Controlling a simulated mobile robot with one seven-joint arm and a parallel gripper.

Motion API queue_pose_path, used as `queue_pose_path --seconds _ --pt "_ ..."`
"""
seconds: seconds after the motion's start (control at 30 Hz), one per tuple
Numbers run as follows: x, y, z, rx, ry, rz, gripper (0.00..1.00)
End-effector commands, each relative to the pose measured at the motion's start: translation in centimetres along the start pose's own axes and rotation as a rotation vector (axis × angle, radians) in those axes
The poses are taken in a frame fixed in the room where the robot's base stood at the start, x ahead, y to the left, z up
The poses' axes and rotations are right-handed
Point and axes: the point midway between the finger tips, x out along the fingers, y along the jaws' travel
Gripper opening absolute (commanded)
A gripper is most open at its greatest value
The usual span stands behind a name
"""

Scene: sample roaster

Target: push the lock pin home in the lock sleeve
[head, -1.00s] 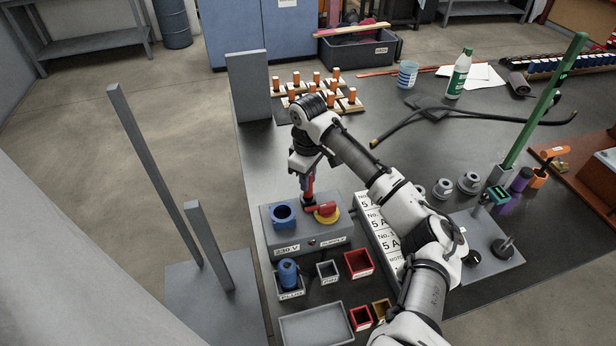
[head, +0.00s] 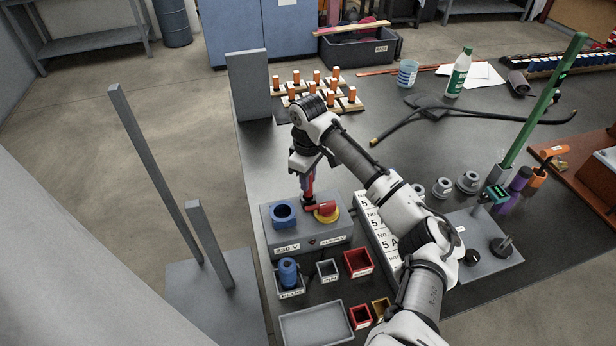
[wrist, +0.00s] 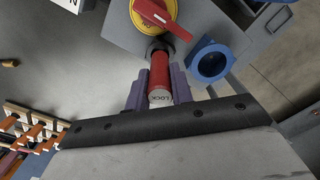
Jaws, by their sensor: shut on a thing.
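The lock pin is a red cylinder whose pale end reads LOCK in the wrist view (wrist: 160,72); it also shows in the head view (head: 308,188). My gripper (wrist: 158,88) is shut on it, a purple-grey finger on each side; the gripper also shows in the head view (head: 306,181). The pin's far end meets the dark lock sleeve (wrist: 157,46), beside the red switch handle (wrist: 161,18) on its yellow plate. The red shaft still shows between fingers and sleeve. How deep the pin sits inside is hidden.
The grey supply box (head: 305,238) carries the switch and a blue round socket (head: 284,214). In front stand small bins, one with a blue plug (head: 289,271). White labelled blocks (head: 378,235) lie right of the box. Orange-topped pegs (head: 317,80) stand behind.

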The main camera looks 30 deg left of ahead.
Motion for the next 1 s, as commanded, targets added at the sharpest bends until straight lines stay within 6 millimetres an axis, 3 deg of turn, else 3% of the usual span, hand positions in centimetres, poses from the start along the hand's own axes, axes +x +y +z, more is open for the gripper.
queue_pose_path --seconds 1.0 --pt "3.1 0.0 0.0 0.001 0.001 0.0 0.0"
